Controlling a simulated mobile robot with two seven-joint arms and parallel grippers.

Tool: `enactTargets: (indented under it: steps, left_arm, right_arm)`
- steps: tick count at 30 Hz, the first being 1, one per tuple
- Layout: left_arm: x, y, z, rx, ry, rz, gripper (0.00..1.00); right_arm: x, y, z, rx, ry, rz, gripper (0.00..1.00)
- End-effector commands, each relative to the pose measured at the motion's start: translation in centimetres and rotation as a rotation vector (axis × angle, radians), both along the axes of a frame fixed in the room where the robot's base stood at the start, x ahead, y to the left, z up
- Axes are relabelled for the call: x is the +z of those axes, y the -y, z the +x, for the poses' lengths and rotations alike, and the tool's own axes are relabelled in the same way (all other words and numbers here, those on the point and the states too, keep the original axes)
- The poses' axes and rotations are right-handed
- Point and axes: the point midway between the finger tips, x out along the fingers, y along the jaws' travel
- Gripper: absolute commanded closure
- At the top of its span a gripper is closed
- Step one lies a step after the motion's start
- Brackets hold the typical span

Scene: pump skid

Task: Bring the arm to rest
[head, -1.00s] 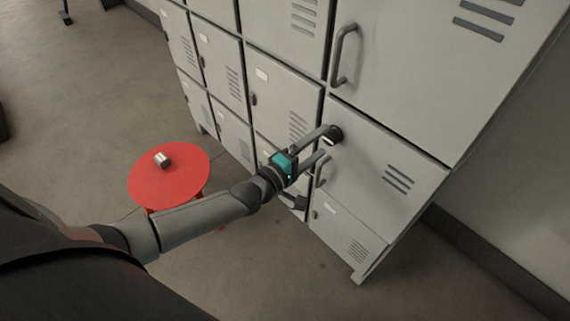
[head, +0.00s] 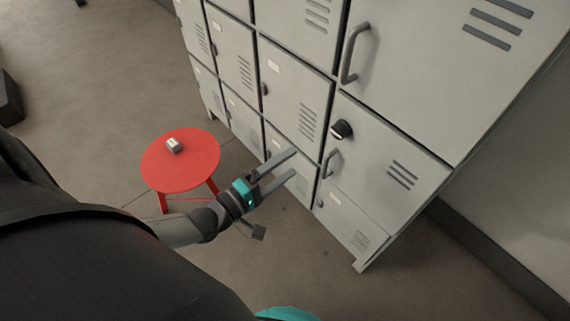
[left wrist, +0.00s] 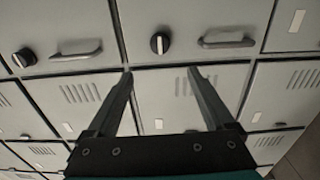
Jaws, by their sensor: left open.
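My left gripper (head: 294,162) is open and empty in the head view, held in front of the lower lockers with its two fingers apart. It also shows in the left wrist view (left wrist: 160,75), with nothing between its fingers. The grey locker bank (head: 300,95) stands ahead of it. A round dark knob (head: 341,129) sits on a locker door, up and right of the gripper, and the gripper is clear of it. A bar handle (head: 330,163) is just below the knob. My right gripper is not in view.
A red round stool (head: 180,165) with a small pale metal object (head: 173,145) on top stands left of the gripper. A larger bar handle (head: 354,53) sticks out from the upper door. Open floor (head: 95,105) lies left of the stool.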

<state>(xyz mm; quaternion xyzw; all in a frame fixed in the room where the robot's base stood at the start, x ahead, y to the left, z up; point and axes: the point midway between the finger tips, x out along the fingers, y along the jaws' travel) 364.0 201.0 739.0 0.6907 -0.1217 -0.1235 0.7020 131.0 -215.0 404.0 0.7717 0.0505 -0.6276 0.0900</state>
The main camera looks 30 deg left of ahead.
Motion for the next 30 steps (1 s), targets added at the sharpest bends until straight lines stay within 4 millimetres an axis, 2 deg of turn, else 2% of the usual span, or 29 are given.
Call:
enactTargets:
  steps: [13,17,20,23,24,26,27,29,30]
  left_arm:
    - [-0.1,0.0,0.0,0.001,-0.002,0.007,0.13]
    - [-2.3,-0.6,0.1,0.013,-0.023,0.130,0.13]
    - [-6.6,-1.7,-0.3,0.019,-0.079,0.361,0.13]
    - [-12.5,-3.2,-1.9,-0.008,-0.178,0.661,0.13]
    - [-14.9,-3.8,-3.0,-0.036,-0.226,0.782,0.13]
    - [-18.5,-4.5,-5.1,-0.095,-0.306,0.953,0.13]
    - [-20.9,-4.9,-6.8,-0.148,-0.360,1.059,0.13]
    - [-24.1,-5.2,-9.8,-0.248,-0.444,1.203,0.13]
    - [-26.1,-5.3,-12.0,-0.325,-0.497,1.287,0.13]
  right_arm:
    - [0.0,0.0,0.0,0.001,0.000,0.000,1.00]
    - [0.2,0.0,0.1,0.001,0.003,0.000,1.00]
    - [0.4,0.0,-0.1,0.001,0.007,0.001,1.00]
    - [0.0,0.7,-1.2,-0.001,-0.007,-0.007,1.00]
    - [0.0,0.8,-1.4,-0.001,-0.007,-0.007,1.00]
    - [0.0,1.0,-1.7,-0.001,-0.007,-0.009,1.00]
    - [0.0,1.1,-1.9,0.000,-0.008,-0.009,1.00]
    - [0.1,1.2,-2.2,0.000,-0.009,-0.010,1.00]
    - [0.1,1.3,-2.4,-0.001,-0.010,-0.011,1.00]
